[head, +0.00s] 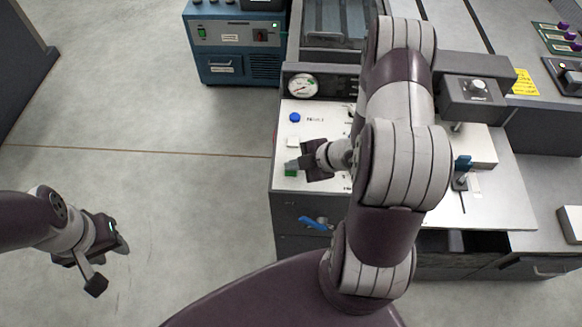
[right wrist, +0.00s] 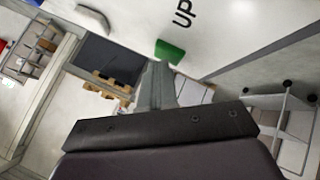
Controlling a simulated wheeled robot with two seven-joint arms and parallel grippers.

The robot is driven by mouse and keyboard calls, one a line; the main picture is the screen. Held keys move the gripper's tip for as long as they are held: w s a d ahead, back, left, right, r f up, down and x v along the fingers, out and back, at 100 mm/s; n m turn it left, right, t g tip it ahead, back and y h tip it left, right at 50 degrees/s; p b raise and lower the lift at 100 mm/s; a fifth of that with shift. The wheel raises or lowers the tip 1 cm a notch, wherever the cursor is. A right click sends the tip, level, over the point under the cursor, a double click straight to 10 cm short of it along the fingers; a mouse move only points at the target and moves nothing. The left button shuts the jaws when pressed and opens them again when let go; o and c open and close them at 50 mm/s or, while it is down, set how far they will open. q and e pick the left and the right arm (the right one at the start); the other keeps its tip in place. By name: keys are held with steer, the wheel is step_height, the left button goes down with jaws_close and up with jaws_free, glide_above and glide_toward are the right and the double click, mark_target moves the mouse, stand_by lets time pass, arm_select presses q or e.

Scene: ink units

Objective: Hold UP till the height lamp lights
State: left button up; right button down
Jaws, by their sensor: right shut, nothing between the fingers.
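The white control panel (head: 285,185) has a green button (head: 291,172) at its lower left; the button also shows in the right wrist view (right wrist: 170,51), beside a printed UP label (right wrist: 183,13). My right gripper (head: 293,164) is shut and empty, its fingertips close to the green button and partly covering it in the head view. I cannot tell whether they touch. My left gripper (head: 110,264) is open and empty over the floor at lower left. I cannot pick out the height lamp; my right arm hides part of the panel.
A blue button (head: 295,117) and a white button (head: 293,142) sit above the green one. A round gauge (head: 302,85) stands behind them. A blue lever (head: 315,222) sticks out of the cabinet front. A blue unit (head: 238,45) stands behind. The floor at left is clear.

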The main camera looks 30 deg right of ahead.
steer(key=shift+r, duration=0.1)
stand_by(0.7)
steer(key=shift+r+p, duration=0.75)
steer(key=shift+p, duration=0.1)
step_height(320, 180, up, 5)
steer(key=p, duration=0.4)
steer(key=shift+p, duration=0.4)
